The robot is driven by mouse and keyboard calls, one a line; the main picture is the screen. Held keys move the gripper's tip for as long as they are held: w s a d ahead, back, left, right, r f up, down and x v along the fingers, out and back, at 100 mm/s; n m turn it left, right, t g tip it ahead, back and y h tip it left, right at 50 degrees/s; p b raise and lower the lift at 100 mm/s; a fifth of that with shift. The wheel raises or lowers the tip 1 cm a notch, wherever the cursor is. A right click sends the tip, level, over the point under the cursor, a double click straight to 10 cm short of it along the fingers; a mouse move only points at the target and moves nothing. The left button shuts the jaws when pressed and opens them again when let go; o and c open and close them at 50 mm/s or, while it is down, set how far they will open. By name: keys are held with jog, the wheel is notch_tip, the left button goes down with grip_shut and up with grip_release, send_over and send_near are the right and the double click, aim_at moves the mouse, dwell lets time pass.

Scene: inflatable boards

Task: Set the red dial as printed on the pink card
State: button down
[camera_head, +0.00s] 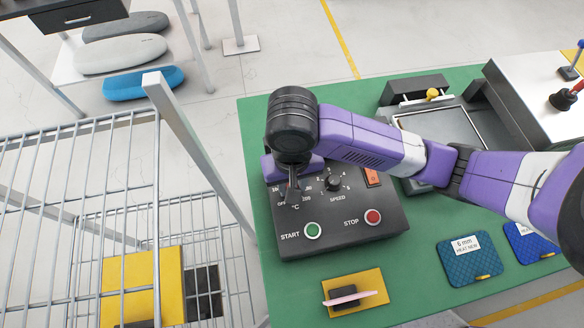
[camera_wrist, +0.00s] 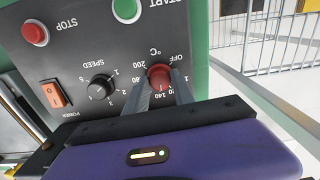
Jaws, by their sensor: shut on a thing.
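The red dial (camera_wrist: 159,76) sits on the dark control box (camera_head: 345,238), in a ring of printed marks with OFF, 200 and °C. My gripper (camera_wrist: 161,85) is shut on the red dial, one finger on each side of its knob. The dial's pointer cannot be made out. In the head view my gripper (camera_head: 293,188) comes down over the box's left part and hides the dial. The pink card (camera_head: 351,298) leans in a black holder on a yellow base in front of the box. It shows almost edge-on, and its print cannot be read.
The box also has a black SPEED dial (camera_head: 333,183), an orange power switch (camera_head: 372,177), a green START button (camera_head: 313,230) and a red STOP button (camera_head: 373,216). Blue pads (camera_head: 470,262) lie at right on the green table (camera_head: 425,300). A wire rack (camera_head: 75,190) stands at left.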

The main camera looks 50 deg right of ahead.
jog(key=m+p, duration=0.1)
jog(key=m, duration=0.3)
jog(key=shift+r+m+p, duration=0.1)
jog(key=shift+m+p, duration=0.75)
jog(key=shift+m, duration=1.75)
jog(key=c, duration=1.1)
grip_release()
jog(key=shift+o, duration=0.2)
notch_tip(320, 180, up, 6)
jog(key=p, duration=0.3)
jog(key=shift+f, duration=0.2)
jog(key=shift+r, duration=1)
